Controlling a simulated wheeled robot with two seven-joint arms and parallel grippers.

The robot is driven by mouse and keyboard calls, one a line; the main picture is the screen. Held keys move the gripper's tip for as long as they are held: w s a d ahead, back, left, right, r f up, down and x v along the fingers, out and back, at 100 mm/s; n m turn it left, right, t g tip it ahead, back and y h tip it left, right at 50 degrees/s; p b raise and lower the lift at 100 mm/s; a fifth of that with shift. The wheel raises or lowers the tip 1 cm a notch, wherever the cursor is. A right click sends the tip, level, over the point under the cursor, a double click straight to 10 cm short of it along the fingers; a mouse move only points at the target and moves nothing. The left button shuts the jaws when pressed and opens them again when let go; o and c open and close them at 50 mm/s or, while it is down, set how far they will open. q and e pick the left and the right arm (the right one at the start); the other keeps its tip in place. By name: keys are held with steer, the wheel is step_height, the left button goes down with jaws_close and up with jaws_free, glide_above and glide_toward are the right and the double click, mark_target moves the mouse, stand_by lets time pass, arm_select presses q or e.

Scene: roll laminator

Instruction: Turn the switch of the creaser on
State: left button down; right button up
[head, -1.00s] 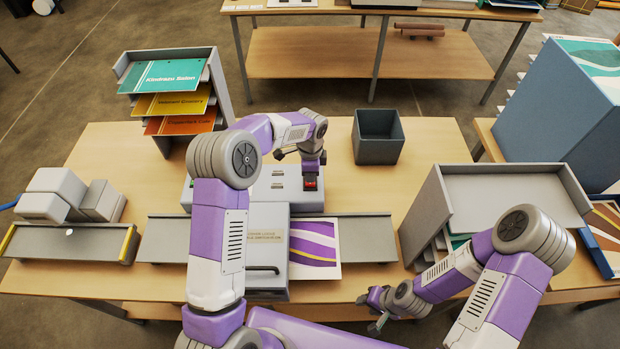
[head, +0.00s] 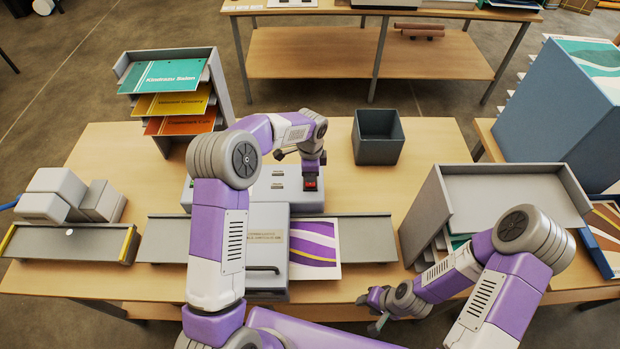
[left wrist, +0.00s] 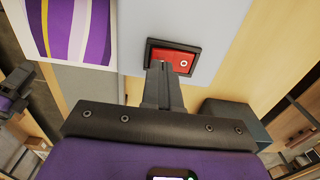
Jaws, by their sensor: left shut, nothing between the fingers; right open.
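The laminator (head: 272,190) is a light grey machine in the middle of the table, partly hidden behind my left arm. Its red rocker switch (head: 310,183) sits on the top at the right. In the left wrist view the red switch (left wrist: 172,57) lies in a dark frame, with a small white mark at its right end. My left gripper (head: 311,174) is shut and empty, pointing down at the switch. In the left wrist view its fingertips (left wrist: 162,66) overlap the switch's lower left part; contact cannot be told for sure. My right gripper (head: 372,312) is open near the table's front edge.
A printed purple sheet (head: 315,247) lies on the machine's feed bed. A dark open bin (head: 378,138) stands behind to the right. A paper rack (head: 222,88) stands back left, and a grey shelf unit (head: 505,190) right. Grey blocks (head: 60,192) lie far left.

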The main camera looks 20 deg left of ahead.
arm_select(q)
steer(key=shift+f+b, duration=0.7)
steer(key=shift+f, duration=0.3)
stand_by(0.9)
steer(key=shift+r, duration=0.15)
steer(key=shift+r+p, duration=1.6)
steer(key=shift+r, duration=1.8)
